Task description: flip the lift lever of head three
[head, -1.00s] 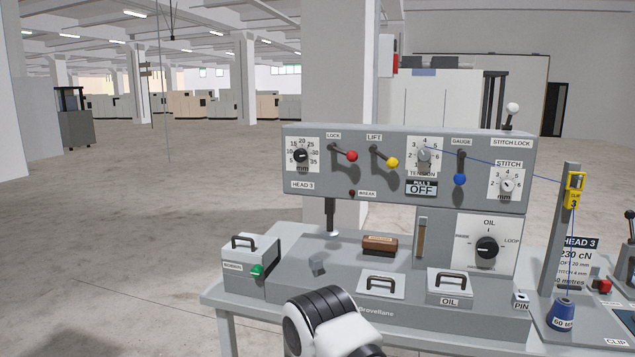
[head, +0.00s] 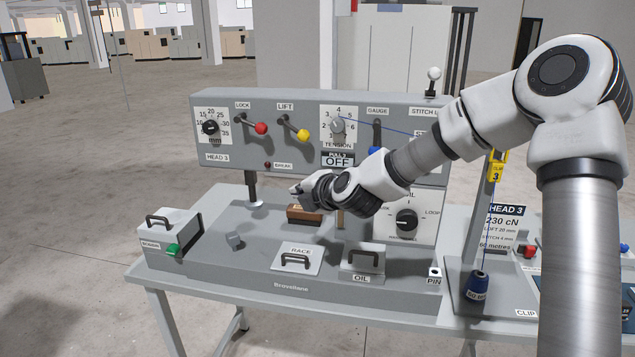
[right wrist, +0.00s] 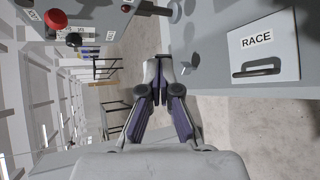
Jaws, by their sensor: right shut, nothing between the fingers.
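The lift lever of head three (head: 303,135) has a yellow ball on a dark stem. It sits under the LIFT label on the grey panel, and its ball points down and to the right. My right gripper (head: 298,190) is in front of the machine, below and apart from the lever, over the brown block. In the right wrist view the right gripper (right wrist: 160,72) has its fingers together with nothing between them. I cannot make out the yellow ball in that view. My left gripper is not in view.
The red lock lever (head: 261,128) is left of the lift lever, and the tension dial (head: 337,126) is right of it. The brown block (head: 303,216) lies below. The RACE cover (head: 296,262) also shows in the right wrist view (right wrist: 265,50). Space before the lift lever is clear.

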